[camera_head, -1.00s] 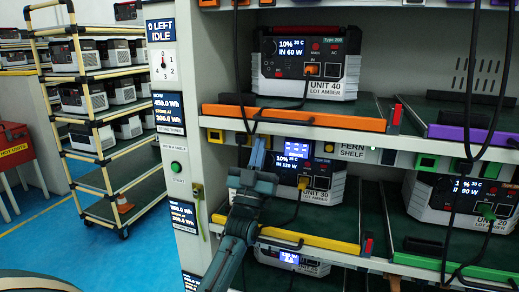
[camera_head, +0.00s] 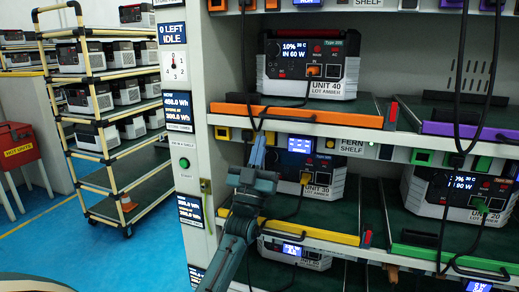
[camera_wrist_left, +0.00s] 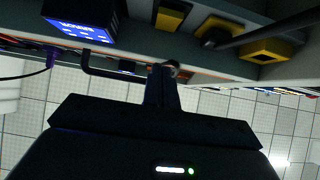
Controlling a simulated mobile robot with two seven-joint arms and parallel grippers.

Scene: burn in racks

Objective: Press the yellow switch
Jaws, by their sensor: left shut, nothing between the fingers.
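A row of yellow-framed fittings sits on the front edge above unit 30: one at the left (camera_head: 222,134), one with a black cable (camera_head: 246,135), and a small yellow block that looks like the yellow switch (camera_head: 329,145) beside the FERN SHELF label. My left gripper (camera_head: 258,147) is shut and empty, pointing up in front of this edge, between the cabled fitting and the yellow block. In the left wrist view, its fingertips (camera_wrist_left: 165,72) are below the yellow-framed fittings, and the likely switch (camera_wrist_left: 170,15) is just above them. Contact is not visible. My right gripper is not in view.
Unit 40 (camera_head: 308,70) stands above an orange front bar (camera_head: 297,117). Unit 30 (camera_head: 315,178) is partly behind my left arm, with a yellow bar (camera_head: 310,231) in front. Black cables hang near the gripper. A trolley (camera_head: 108,130) of units stands at the left.

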